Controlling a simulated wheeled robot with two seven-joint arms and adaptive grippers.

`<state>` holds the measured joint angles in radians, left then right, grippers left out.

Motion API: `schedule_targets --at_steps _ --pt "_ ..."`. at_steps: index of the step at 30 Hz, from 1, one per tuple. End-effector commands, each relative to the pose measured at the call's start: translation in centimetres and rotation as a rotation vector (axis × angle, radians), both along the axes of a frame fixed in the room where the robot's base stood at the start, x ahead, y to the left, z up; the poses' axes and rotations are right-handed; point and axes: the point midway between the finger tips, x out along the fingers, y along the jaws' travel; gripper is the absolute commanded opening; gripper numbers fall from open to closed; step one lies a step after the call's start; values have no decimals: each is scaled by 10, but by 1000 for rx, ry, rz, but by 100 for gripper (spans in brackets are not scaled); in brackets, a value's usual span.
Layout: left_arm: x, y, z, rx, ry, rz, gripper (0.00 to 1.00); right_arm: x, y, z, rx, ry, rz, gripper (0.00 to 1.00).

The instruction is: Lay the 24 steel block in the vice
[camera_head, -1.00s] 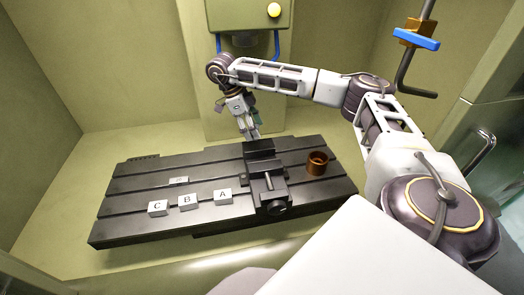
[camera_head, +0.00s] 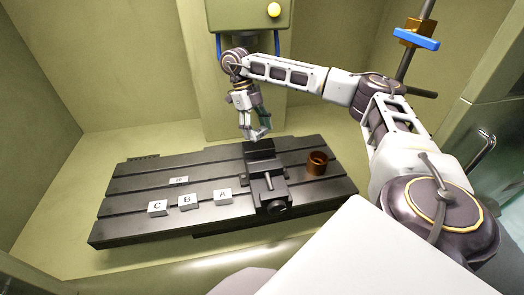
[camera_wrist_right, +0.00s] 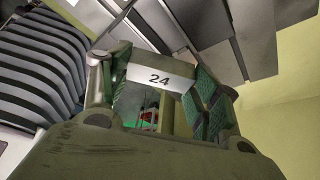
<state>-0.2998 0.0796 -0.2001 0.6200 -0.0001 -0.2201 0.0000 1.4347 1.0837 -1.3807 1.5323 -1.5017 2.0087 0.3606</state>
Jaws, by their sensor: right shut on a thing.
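The steel block marked 24 (camera_wrist_right: 160,79) is held between the green-padded fingers of my right gripper (camera_wrist_right: 162,92) in the right wrist view. In the head view, my right gripper (camera_head: 257,134) points down just above the back end of the dark vice (camera_head: 268,186). From the head view I cannot tell whether the block touches the vice. My left gripper is not in view.
White plates marked A (camera_head: 223,196), B (camera_head: 187,201) and C (camera_head: 158,207) stand left of the vice on the slotted table (camera_head: 125,226). Another small plate (camera_head: 178,180) lies behind them. A copper-coloured cup (camera_head: 316,163) stands right of the vice. The machine column (camera_head: 215,112) rises behind.

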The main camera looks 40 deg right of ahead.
Motion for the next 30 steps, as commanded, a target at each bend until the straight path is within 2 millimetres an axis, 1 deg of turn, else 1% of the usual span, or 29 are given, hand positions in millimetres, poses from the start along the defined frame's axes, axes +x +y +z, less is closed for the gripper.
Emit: schedule_targets --at_steps 18,30 --pt "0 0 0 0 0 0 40 -12 -1 5 1 1 -374 21" --pt "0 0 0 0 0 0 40 -16 -2 9 1 1 -553 21"
